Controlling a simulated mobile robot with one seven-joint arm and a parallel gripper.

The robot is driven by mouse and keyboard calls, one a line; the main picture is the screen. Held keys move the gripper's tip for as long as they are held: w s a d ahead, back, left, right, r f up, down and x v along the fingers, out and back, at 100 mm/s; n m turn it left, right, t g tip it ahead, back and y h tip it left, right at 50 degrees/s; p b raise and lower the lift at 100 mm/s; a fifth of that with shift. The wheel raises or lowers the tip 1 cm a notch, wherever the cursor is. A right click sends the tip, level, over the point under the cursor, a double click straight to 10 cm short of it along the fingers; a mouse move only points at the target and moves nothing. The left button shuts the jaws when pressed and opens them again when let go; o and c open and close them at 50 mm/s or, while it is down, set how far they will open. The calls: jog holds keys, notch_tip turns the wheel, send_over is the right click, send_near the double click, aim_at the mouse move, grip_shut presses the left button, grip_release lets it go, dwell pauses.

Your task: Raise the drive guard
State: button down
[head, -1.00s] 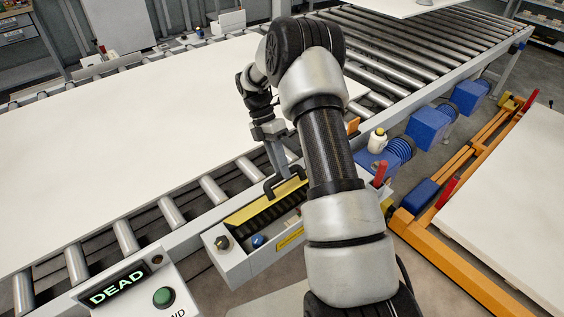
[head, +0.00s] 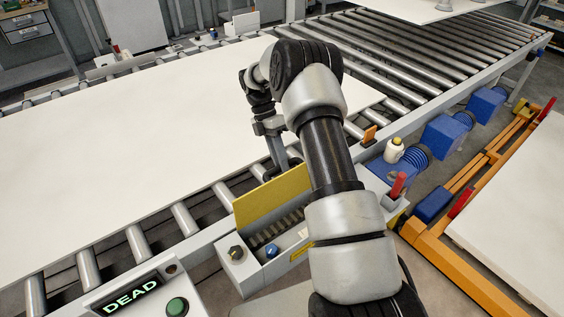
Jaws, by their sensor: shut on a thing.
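The drive guard (head: 268,200) is a yellow panel on the grey drive box (head: 240,272) at the side of the roller conveyor. It stands tilted up at a steep angle, and the dark ribbed drive (head: 276,228) shows below it. My gripper (head: 279,167) is shut at the guard's black handle, at the panel's upper edge. The fingertips and most of the handle are partly hidden behind the guard. My forearm covers the right end of the guard and box.
A large white sheet (head: 130,130) lies on the rollers behind the guard. A panel reading DEAD (head: 130,297) with a green button stands front left. A red-handled lever (head: 398,185), a white bottle (head: 394,151) and blue motors (head: 443,135) are right of my arm.

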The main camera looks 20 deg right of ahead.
jog(key=shift+s+f, duration=0.25)
jog(key=shift+f, duration=0.2)
jog(key=c, duration=1.6)
grip_release()
jog(key=shift+w+r, duration=0.1)
jog(key=shift+r, duration=0.05)
jog(key=v, duration=1.2)
jog(key=shift+w, duration=0.1)
